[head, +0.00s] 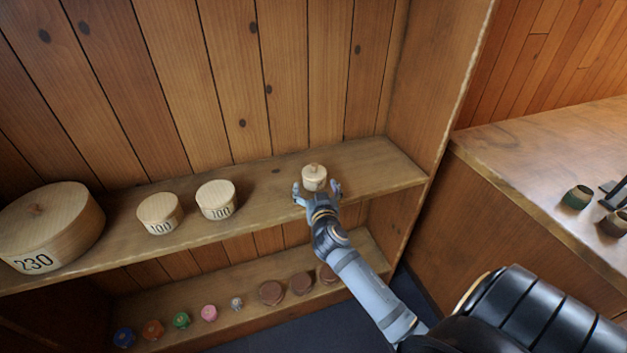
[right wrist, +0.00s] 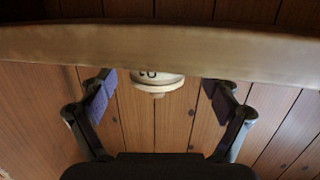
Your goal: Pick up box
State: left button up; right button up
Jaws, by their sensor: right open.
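A small round pale wooden box (head: 314,183) with a knobbed lid stands on the upper shelf (head: 262,207), near its right end, in the head view. My right gripper (head: 317,188) is open in front of it, with one finger to each side. In the right wrist view the box (right wrist: 157,77) appears upside down between the open fingers of my gripper (right wrist: 157,92), with part of a dark number visible. The shelf edge hides part of it there. I cannot tell whether the fingers touch it. My left gripper is not in view.
Two round boxes marked 100 (head: 159,214) (head: 216,200) and a large one marked 230 (head: 52,228) stand left on the same shelf. The lower shelf (head: 250,318) holds several small coloured pieces and brown discs. The right side wall (head: 430,85) is close.

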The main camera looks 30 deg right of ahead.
aim_at(316, 183)
jog(key=x, duration=0.5)
jog(key=shift+d+p, duration=0.15)
jog(key=shift+p, duration=0.2)
jog(key=shift+s, duration=0.1)
jog(key=shift+c, duration=0.2)
jog(key=c, duration=1.3)
jog(key=shift+o, duration=0.2)
jog(key=shift+r, duration=0.45)
jog(key=s+a+r+p, duration=0.1)
jog(key=s+a+r, duration=0.2)
jog(key=s+r, duration=0.9)
jog(key=shift+s+p, duration=0.3)
jog(key=shift+s, duration=0.55)
